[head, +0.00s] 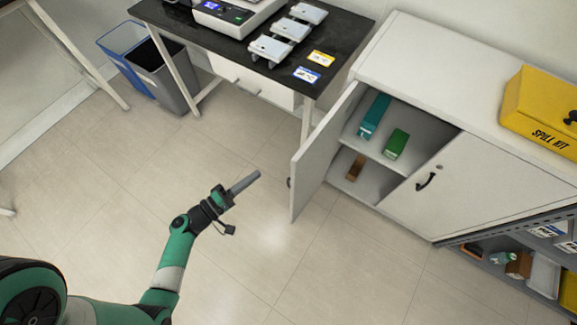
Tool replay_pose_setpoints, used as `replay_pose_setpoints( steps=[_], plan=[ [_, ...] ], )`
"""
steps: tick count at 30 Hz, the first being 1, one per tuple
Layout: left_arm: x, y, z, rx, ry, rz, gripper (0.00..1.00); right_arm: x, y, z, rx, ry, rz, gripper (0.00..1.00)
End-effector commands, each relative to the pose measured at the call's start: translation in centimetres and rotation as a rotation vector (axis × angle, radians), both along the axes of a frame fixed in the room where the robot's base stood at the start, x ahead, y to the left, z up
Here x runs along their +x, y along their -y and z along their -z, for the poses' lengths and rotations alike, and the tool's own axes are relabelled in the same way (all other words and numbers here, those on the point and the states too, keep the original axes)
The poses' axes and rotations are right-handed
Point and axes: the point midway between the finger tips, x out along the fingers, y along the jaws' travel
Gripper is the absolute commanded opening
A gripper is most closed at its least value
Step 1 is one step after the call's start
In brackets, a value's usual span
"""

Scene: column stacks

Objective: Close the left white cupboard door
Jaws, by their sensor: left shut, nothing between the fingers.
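The left white cupboard door (322,153) stands open, swung out from the white cupboard (390,45). A dark handle shows at the door's outer edge. Inside, a teal box (374,116) and a green box (396,144) sit on the upper shelf, and a brown box (355,167) lies below. The right cupboard door (470,180) is closed and has a black handle. My left gripper (245,183) is shut and empty, to the left of the open door and apart from it, above the floor. My right gripper is not in view.
A black-topped table (225,45) with a scale (225,12) stands at the back. A blue bin (122,42) and a grey bin (170,80) stand beside it. A yellow spill kit (540,105) sits on the cupboard. A grey shelf rack (510,240) is at right. The floor between arm and door is clear.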

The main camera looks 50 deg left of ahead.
Motion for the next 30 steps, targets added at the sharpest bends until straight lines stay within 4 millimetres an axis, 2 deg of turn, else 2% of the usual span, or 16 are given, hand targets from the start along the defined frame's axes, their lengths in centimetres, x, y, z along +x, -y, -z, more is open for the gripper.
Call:
replay_pose_setpoints(
  steps=[5,8,20,24,30],
  plan=[
    [0.7,0.1,-0.2,0.003,0.001,0.005,0.00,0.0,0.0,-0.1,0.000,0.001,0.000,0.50],
    [2.0,0.1,-0.2,0.005,0.002,0.008,0.00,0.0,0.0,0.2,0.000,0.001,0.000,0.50],
    [10.5,0.4,-0.2,0.003,0.003,0.008,0.00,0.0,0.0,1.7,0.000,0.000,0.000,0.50],
    [10.7,2.9,-0.2,0.001,0.001,0.009,0.00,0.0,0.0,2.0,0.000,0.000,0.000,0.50],
    [11.0,4.1,-0.3,0.002,0.001,0.004,0.00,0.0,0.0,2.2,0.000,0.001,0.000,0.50]
  ],
)
